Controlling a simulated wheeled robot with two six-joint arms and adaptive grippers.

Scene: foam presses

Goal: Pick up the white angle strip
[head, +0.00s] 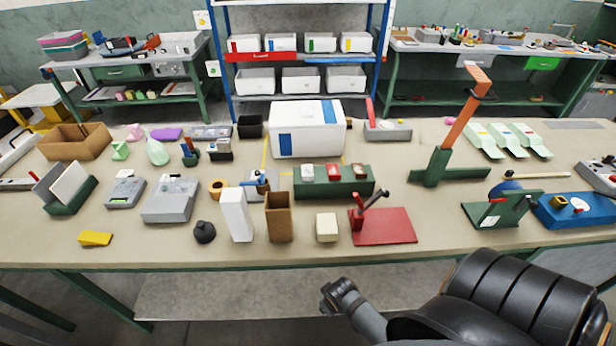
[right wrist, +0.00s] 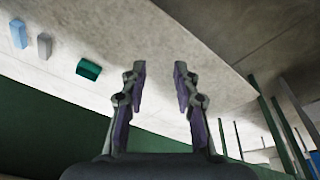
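A tall white piece (head: 237,216), which looks like the white angle strip, stands upright near the front edge of the workbench in the head view. Two of its long faces show. A brown open-topped box (head: 279,218) stands just right of it and a black rounded knob (head: 204,232) just left. My right gripper (head: 338,296) is low in front of the bench edge, right of the white piece and apart from it. In the right wrist view its two fingers (right wrist: 160,74) are spread with nothing between them. My left gripper is not in view.
The workbench (head: 140,251) is crowded. A red press (head: 384,226) and a cream block (head: 327,228) stand right of the brown box. A yellow wedge (head: 95,239) lies at front left. A white-and-blue case (head: 306,130) stands behind. Bare tabletop lies along the front edge.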

